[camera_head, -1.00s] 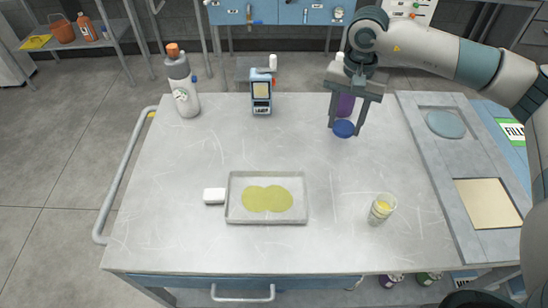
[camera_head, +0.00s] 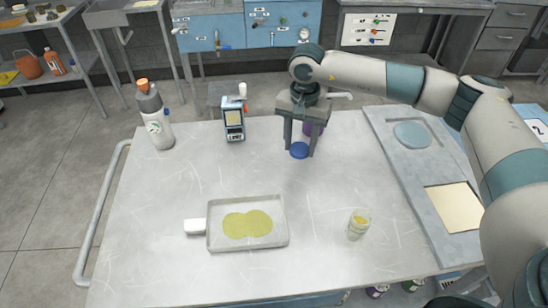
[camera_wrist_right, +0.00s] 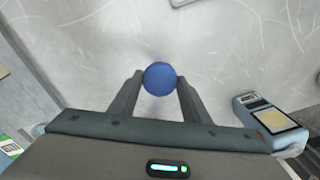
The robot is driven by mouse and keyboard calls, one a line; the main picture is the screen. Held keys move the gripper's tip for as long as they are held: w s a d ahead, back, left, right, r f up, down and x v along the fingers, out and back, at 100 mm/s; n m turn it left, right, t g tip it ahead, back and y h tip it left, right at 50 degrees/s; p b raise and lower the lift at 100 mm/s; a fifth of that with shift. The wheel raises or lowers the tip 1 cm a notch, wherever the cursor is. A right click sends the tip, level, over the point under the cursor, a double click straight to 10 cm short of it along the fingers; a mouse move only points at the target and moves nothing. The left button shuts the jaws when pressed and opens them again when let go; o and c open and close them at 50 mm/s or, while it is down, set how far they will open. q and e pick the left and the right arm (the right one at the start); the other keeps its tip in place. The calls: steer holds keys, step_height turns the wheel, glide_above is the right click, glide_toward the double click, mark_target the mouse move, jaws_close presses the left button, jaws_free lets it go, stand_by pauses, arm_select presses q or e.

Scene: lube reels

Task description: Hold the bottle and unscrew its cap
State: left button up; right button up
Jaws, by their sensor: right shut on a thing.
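A white bottle (camera_head: 158,130) with a grey upper part and an orange cap (camera_head: 142,84) stands upright at the table's back left. A purple item (camera_head: 314,128) sits behind my right gripper, partly hidden. My right gripper (camera_head: 299,147) points down over the back of the table, well to the right of the white bottle. It is shut on a round blue cap-like piece (camera_head: 299,151). The piece also shows between the fingertips in the right wrist view (camera_wrist_right: 160,79). My left gripper is not in view.
A white and blue device (camera_head: 233,122) stands between the bottle and my right gripper. A metal tray (camera_head: 214,238) with yellow-green liquid, a white block (camera_head: 194,226) and a small clear cup (camera_head: 359,225) are nearer the front. A grey recessed panel (camera_head: 395,165) lies right.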

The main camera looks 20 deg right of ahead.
steer(key=p, duration=0.2)
glide_above(276, 168)
steer(key=f, duration=0.3)
steer(key=shift+s+d+f, duration=0.1)
steer(key=shift+s+d, duration=0.1)
steer(key=shift+d, duration=0.1)
steer(key=shift+w+a+f+p, duration=0.25)
steer(key=shift+a+f+p, duration=0.05)
steer(key=shift+a+f, duration=0.1)
step_height(276, 168, down, 3)
steer(key=shift+f+p, duration=0.1)
steer(key=shift+p, duration=1.1)
steer(key=shift+d+f, duration=0.1)
steer(key=shift+f, duration=0.25)
steer(key=shift+f, duration=0.25)
steer(key=o, duration=1.2)
steer(key=shift+r, duration=0.1)
